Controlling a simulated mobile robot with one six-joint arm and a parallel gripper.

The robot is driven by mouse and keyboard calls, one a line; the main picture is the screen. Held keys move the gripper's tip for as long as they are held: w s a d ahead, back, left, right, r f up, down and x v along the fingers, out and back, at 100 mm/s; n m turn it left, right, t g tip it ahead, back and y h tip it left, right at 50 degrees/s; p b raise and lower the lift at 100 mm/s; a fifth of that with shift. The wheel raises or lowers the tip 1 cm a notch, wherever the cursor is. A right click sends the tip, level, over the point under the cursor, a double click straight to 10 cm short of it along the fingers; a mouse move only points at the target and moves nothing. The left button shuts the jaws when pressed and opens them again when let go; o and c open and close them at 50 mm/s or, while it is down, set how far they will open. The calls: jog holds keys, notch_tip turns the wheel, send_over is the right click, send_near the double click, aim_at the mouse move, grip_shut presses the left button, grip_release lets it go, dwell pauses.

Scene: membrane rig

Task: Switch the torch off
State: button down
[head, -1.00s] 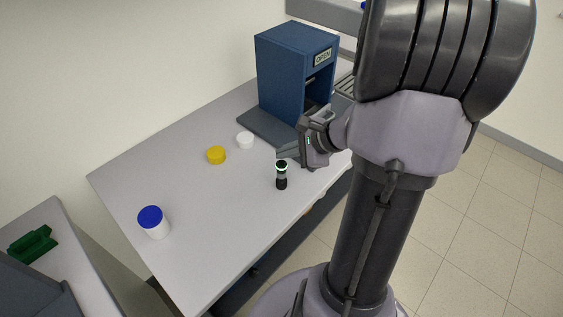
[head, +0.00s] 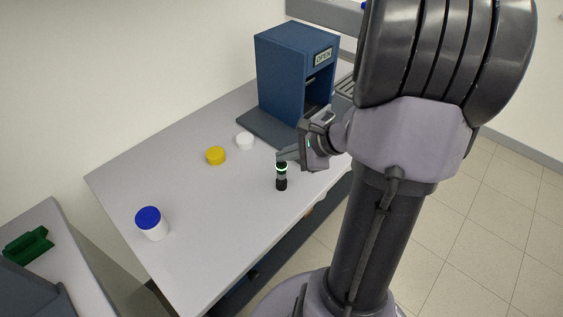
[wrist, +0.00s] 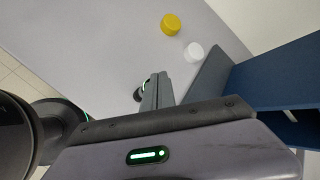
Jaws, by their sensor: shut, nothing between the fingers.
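The torch (head: 281,180) is a small black cylinder standing upright on the grey bench, with a lit green ring near its top. My gripper (head: 281,157) is shut and empty, its fingertips at the torch's top in the head view. In the wrist view the shut fingers (wrist: 158,90) cover part of the torch (wrist: 139,94), and a bit of its green glow shows beside them. I cannot tell whether the fingertips touch the torch.
A yellow cap (head: 215,156) and a white cap (head: 245,141) lie on the bench (head: 190,200) left of the torch. A blue-lidded white jar (head: 151,223) stands nearer the front left. A blue housing marked OPEN (head: 290,75) stands behind my gripper.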

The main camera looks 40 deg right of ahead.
jog(key=shift+f, duration=0.15)
jog(key=shift+r+p, duration=0.5)
jog(key=shift+r, duration=0.4)
notch_tip(320, 180, up, 6)
jog(key=p, duration=0.4)
jog(key=shift+p, duration=0.35)
